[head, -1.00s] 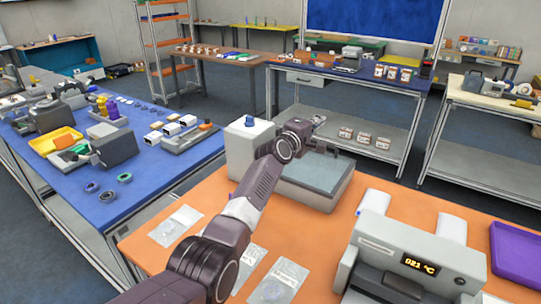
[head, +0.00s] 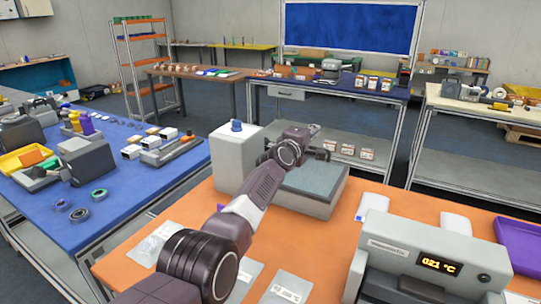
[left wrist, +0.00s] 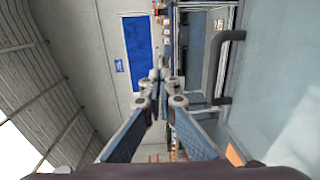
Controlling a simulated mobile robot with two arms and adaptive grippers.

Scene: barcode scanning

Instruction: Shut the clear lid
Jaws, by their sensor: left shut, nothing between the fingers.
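The clear lid (head: 312,180) shows as a bluish-grey panel on top of a pale grey box (head: 303,201) on the orange table. It looks flat on the box, but I cannot tell whether it is fully seated. In the left wrist view the lid (left wrist: 285,70) fills the right side, with a dark handle (left wrist: 220,72) near its edge. My left gripper (head: 314,129) is at the box's far side, above the lid, and partly hidden by its own wrist. In the left wrist view its fingers (left wrist: 160,78) are together and empty, beside the handle and apart from it. My right gripper is out of view.
A white block with a blue knob (head: 237,160) stands left of the box. A heat sealer (head: 428,262) with a lit display stands at the front right, near a purple tray (head: 518,245). Flat clear bags (head: 158,243) lie in front. A blue table (head: 120,205) is at the left.

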